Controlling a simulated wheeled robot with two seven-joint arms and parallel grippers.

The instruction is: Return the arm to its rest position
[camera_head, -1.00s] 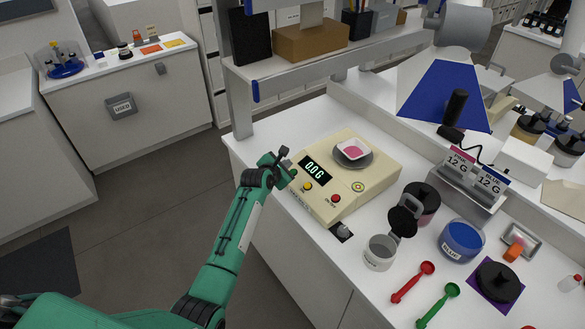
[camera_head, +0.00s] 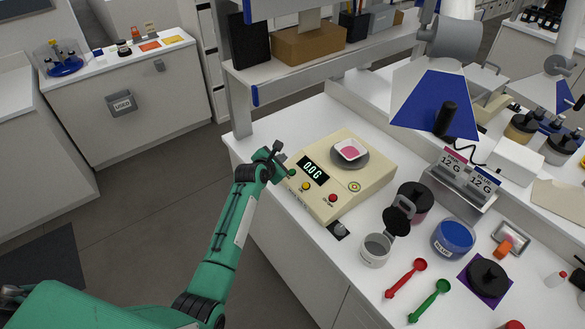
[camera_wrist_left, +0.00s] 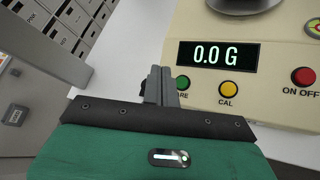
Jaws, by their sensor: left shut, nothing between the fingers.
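My left gripper (camera_head: 277,150) is shut and empty beside the left front edge of the cream scale (camera_head: 372,186). In the left wrist view its closed fingers (camera_wrist_left: 160,84) point toward the scale, next to the green button. The scale also fills the right of the left wrist view (camera_wrist_left: 200,25), and its display reads 0.0 G. A white dish (camera_head: 350,150) with pink powder sits on the scale's round grey pan. I cannot tell whether the fingers touch the scale. My right gripper is not in view.
A shelf (camera_head: 300,66) with a cardboard box (camera_head: 309,43) rises behind. Open floor (camera_head: 130,215) lies to the left.

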